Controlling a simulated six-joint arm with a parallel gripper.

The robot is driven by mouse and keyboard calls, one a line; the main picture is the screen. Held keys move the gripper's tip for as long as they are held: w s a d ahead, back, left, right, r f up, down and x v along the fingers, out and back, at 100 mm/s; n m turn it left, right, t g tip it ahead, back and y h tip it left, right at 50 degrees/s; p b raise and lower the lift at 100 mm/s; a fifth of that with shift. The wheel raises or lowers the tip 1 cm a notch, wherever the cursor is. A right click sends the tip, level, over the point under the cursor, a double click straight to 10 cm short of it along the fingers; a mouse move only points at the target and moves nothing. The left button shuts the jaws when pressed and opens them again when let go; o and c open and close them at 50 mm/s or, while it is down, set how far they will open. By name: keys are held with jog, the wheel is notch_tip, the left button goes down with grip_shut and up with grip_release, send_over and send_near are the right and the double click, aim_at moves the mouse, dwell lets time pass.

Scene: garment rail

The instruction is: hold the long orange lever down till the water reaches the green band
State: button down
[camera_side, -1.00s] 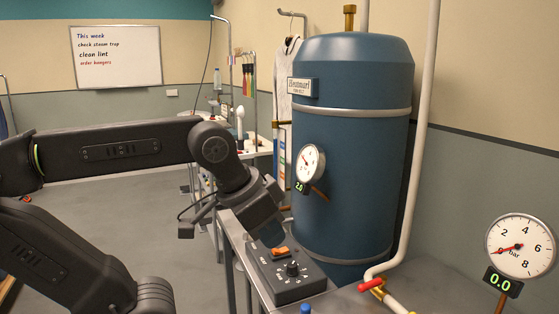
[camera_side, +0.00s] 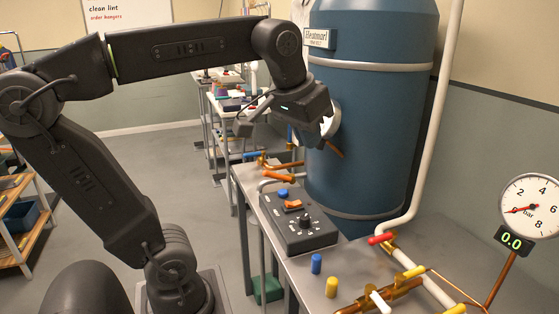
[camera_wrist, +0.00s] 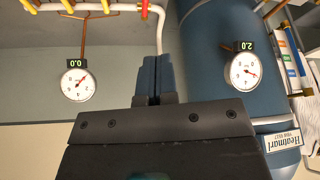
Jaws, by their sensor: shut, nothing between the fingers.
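A long orange lever (camera_side: 278,176) shows at the far left end of the metal bench in the side view, beside copper pipework. My gripper (camera_side: 314,138) is above and to the right of it, in front of the blue tank (camera_side: 368,120), and covers most of the tank's gauge. In the wrist view my two dark fingers (camera_wrist: 156,75) lie side by side, shut with nothing between them. They appear apart from the lever. I cannot make out a water level or a green band in either view.
A black control box (camera_side: 300,230) with an orange rocker and knob sits on the bench. Blue and yellow cylinders, a red-handled valve (camera_side: 381,239) and copper pipes stand nearer. A right-hand gauge (camera_side: 531,207) reads 0.0. The tank gauge (camera_wrist: 243,70) reads 2.0 in the wrist view.

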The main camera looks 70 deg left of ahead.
aim_at(277, 176)
jog(key=w+a+n+g+y, duration=0.2)
jog(key=w+a+n, duration=0.3)
jog(key=w+a, duration=0.3)
jog(key=w+a+f+n+g, duration=0.1)
jog(key=a+f+n, duration=0.2)
jog(key=a, duration=0.5)
jog(key=w+a+f+n+g, duration=0.1)
jog(key=a+f+n, duration=0.2)
jog(key=a, duration=0.6)
jog(key=w+a+f+n+g, duration=0.2)
jog(key=a+f, duration=0.1)
jog(key=a, duration=0.5)
jog(key=shift+a+f+n+y, duration=0.3)
jog(key=shift+a+n, duration=0.05)
jog(key=shift+n, duration=0.05)
jog(key=shift+w, duration=0.1)
jog(key=x, duration=2)
jog(key=shift+a, duration=0.15)
jog(key=shift+s, duration=0.2)
